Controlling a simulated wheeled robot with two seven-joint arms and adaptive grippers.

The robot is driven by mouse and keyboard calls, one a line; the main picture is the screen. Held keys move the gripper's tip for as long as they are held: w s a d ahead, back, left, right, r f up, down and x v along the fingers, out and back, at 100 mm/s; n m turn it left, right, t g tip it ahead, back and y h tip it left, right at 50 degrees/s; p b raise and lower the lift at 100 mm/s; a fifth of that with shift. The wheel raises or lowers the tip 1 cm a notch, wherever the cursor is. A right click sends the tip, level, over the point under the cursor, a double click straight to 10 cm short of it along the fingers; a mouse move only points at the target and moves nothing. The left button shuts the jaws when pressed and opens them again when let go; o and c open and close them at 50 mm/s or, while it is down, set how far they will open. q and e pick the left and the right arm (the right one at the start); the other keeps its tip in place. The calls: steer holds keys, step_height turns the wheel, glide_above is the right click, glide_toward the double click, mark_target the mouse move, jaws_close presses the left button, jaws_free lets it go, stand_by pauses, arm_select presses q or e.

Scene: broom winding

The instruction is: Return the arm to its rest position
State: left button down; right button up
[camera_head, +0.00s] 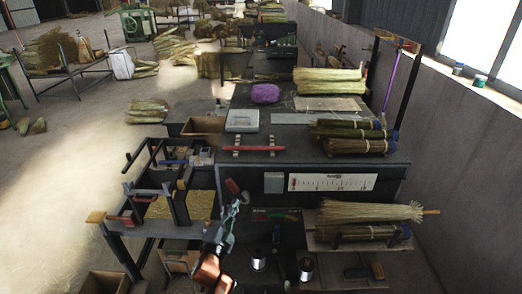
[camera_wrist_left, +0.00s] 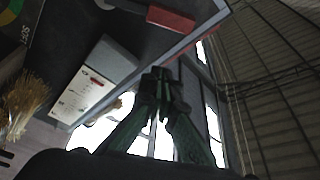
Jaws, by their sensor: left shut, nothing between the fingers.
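My left gripper (camera_head: 236,196) is in front of the near edge of the dark workbench (camera_head: 280,158), at the lower middle of the head view. Its arm comes up from the bottom edge, with an orange-brown link. In the left wrist view, the dark green fingers (camera_wrist_left: 160,78) are together with nothing between them. A red block-like part (camera_head: 232,186) shows close to the fingertips in the head view; I cannot tell whether they touch. My right gripper is in neither view.
A white ruled panel (camera_head: 333,183) and grey box (camera_head: 274,182) are on the bench front. Broom bundles (camera_head: 350,136) lie on top, and another broom (camera_head: 365,212) rests on a lower shelf. A metal frame (camera_head: 150,200) stands left. Open floor (camera_head: 60,190) lies farther left.

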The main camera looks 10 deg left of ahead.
arm_select(q)
steer(key=s+a+f+n+g+y, duration=0.1)
steer(key=s+a+f+n+g, duration=0.15)
steer(key=f, duration=0.95)
steer(key=s+a+f+n+g, duration=0.1)
steer(key=s+f+g, duration=0.15)
steer(key=f, duration=1.05)
steer(key=s+a+f+n+g+y, duration=0.1)
steer(key=s+a+f+g, duration=0.15)
steer(key=f, duration=0.95)
steer(key=s+a+f+n+g, duration=0.1)
steer(key=s+f+n+g, duration=0.1)
steer(key=s+f, duration=1.15)
steer(key=s+a+f+n+g, duration=0.3)
steer(key=s+f+g, duration=0.2)
steer(key=s+f, duration=1.2)
steer(key=s+f+n+g, duration=0.1)
steer(key=s+f, duration=0.1)
steer(key=s, duration=0.7)
steer(key=s+a+f+n+g, duration=0.1)
steer(key=s+f+g, duration=0.1)
steer(key=s, duration=0.8)
steer(key=s+a+f+n+g+y, duration=0.1)
steer(key=s+f, duration=0.2)
steer(key=s, duration=0.7)
steer(key=shift+s+f, duration=0.15)
steer(key=shift+s, duration=0.1)
